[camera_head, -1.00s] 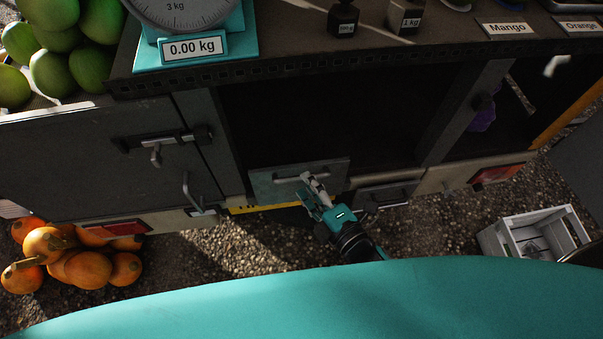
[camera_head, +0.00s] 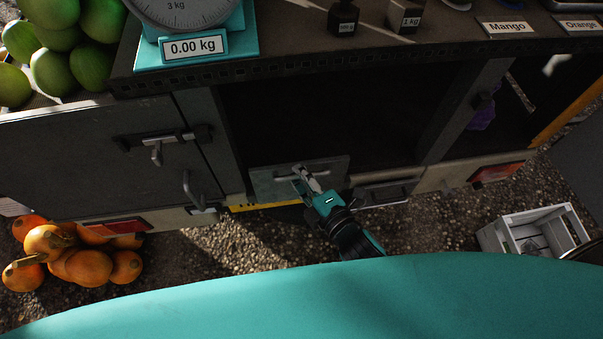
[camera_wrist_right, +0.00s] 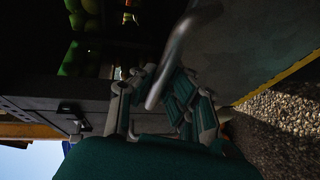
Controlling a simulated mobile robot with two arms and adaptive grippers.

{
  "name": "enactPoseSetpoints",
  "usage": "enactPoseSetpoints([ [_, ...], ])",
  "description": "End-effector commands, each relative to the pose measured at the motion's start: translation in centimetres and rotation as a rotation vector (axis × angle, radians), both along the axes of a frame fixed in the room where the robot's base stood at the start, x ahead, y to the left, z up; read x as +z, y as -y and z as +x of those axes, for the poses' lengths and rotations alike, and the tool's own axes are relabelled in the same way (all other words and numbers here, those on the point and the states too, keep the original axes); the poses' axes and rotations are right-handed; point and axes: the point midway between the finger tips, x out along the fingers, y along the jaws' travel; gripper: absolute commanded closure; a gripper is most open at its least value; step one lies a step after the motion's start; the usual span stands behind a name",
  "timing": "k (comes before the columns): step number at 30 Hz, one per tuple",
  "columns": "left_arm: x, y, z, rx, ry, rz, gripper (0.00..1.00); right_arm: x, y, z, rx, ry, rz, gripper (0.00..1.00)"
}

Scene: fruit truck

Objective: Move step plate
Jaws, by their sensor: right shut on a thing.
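The step plate (camera_head: 328,166) is a grey panel with a metal bar handle at the foot of the truck's dark open compartment. In the right wrist view the plate (camera_wrist_right: 245,45) fills the upper right, with its curved handle (camera_wrist_right: 180,48) running down to my fingers. My right gripper (camera_head: 304,180) is at the handle, on the plate's near face. It also shows in the right wrist view (camera_wrist_right: 152,95), shut on the handle. The fingers and the arm hide part of the plate's lower edge. My left gripper is not in view.
A yellow strip (camera_head: 262,207) runs below the plate. Orange fruits (camera_head: 78,255) lie on the gravel at the left, and a white crate (camera_head: 490,240) stands at the right. A shut grey door (camera_head: 70,160) with latches is on the left. The counter (camera_head: 300,52) overhangs above.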

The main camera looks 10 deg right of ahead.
Motion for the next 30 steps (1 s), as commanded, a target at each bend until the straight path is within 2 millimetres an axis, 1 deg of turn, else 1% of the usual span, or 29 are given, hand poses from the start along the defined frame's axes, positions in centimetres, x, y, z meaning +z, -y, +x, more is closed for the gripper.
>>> enactPoseSetpoints([
  [11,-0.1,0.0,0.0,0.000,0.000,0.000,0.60,0.0,0.0,0.0,-0.001,0.003,0.002,1.00],
  [14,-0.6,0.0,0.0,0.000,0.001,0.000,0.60,-0.2,0.0,-0.3,-0.001,0.014,0.005,1.00],
  [17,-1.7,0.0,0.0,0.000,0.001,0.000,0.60,-0.7,0.0,-0.9,-0.002,0.041,0.005,1.00],
  [22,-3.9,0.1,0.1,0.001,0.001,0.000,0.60,-1.5,0.0,-2.8,-0.005,0.127,0.007,1.00],
  [24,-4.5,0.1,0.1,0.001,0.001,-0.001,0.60,-1.7,0.0,-3.8,-0.002,0.124,0.005,1.00],
  [30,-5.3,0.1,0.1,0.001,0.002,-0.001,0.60,-2.8,0.0,-6.7,-0.002,0.120,0.004,1.00],
])
